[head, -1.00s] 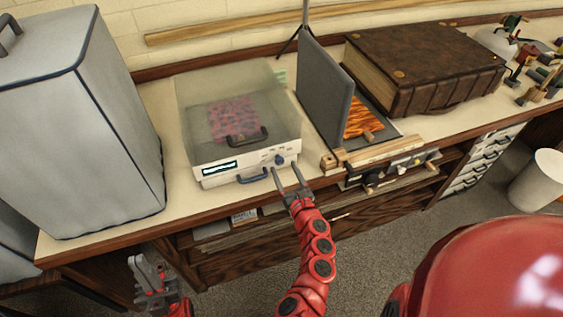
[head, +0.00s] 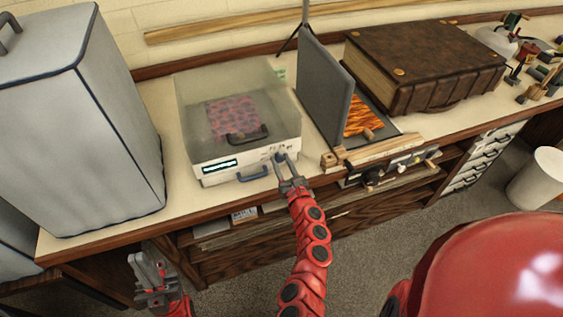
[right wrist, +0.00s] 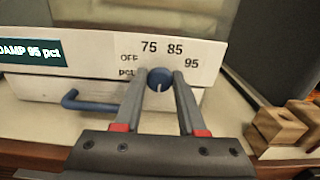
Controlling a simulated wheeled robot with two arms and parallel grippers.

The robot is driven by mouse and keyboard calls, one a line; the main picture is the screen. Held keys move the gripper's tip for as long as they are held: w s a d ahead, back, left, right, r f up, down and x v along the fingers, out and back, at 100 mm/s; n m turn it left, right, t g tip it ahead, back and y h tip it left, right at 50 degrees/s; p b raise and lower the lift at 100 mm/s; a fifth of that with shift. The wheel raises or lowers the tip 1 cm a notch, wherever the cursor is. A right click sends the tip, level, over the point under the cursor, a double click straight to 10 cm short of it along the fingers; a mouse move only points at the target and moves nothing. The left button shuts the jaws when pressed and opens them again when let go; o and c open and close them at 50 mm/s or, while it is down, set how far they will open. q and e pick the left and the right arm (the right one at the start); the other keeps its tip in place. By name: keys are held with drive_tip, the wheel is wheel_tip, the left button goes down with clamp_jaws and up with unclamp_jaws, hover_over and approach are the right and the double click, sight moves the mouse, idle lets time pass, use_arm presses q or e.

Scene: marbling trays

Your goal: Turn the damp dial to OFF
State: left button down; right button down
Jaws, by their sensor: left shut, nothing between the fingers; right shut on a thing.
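The damp dial (right wrist: 160,79) is a small blue knob with a white pointer mark on the front of a white box (head: 211,177) with a clear cover. Labels around it read OFF, 75, 85 and 95. The pointer mark shows at the knob's lower side, between the fingers. A display (right wrist: 30,53) reads DAMP 95 pct. My right gripper (right wrist: 161,88) is shut on the dial; in the head view its fingertips (head: 281,158) cover most of it. My left gripper (head: 150,271) is shut and empty, low in front of the bench.
A blue drawer handle (head: 253,174) sits left of the dial. A grey upright panel (head: 325,90) and wooden blocks (right wrist: 285,125) stand to the right. A large grey covered case (head: 80,130) is at the left, a big brown book (head: 425,60) further right.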

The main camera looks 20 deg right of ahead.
idle(0.3)
drive_tip(key=shift+f+n+b, duration=0.2)
drive_tip(key=shift+n+b, duration=1)
drive_tip(key=n+b, duration=0.2)
drive_tip(key=shift+n, duration=0.4)
drive_tip(key=n+b, duration=0.4)
drive_tip(key=n, duration=0.2)
drive_tip(key=shift+a+b, duration=0.1)
drive_tip(key=shift+b, duration=0.25)
drive_tip(key=n+b, duration=0.3)
drive_tip(key=n, duration=0.3)
drive_tip(key=shift+a+f+n+b, duration=0.1)
drive_tip(key=shift+n+b, duration=0.3)
drive_tip(key=n+b, duration=0.1)
drive_tip(key=n, duration=0.2)
drive_tip(key=shift+b, duration=0.3)
drive_tip(key=shift+n+b, duration=0.55)
drive_tip(key=shift+n, duration=0.85)
